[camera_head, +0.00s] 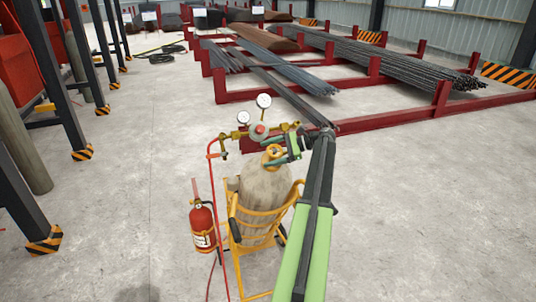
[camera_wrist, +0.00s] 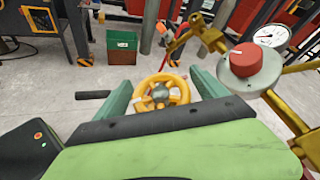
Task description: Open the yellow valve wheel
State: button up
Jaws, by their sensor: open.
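The yellow valve wheel (camera_wrist: 161,92) is in the middle of the wrist view, between the two green fingers of my gripper (camera_wrist: 163,88). In the head view the wheel (camera_head: 273,151) sits on top of a worn beige gas cylinder (camera_head: 259,188). My gripper (camera_head: 284,150) is open beside the wheel there, its fingers pointing left. A finger is on each side of the wheel in the wrist view. I cannot tell whether either one touches it. A brass regulator with a red knob (camera_wrist: 255,66) is close at the right in the wrist view.
Two gauges (camera_head: 263,101) and a red hose (camera_head: 212,170) rise by the cylinder. It stands in a yellow cart (camera_head: 236,238) with a red fire extinguisher (camera_head: 202,225) at its left. Rebar racks (camera_head: 373,67) lie behind.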

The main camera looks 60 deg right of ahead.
jog(key=p+v, duration=0.5)
jog(key=v, duration=1.1)
jog(key=shift+s, duration=0.3)
jog(key=shift+d+r, duration=0.1)
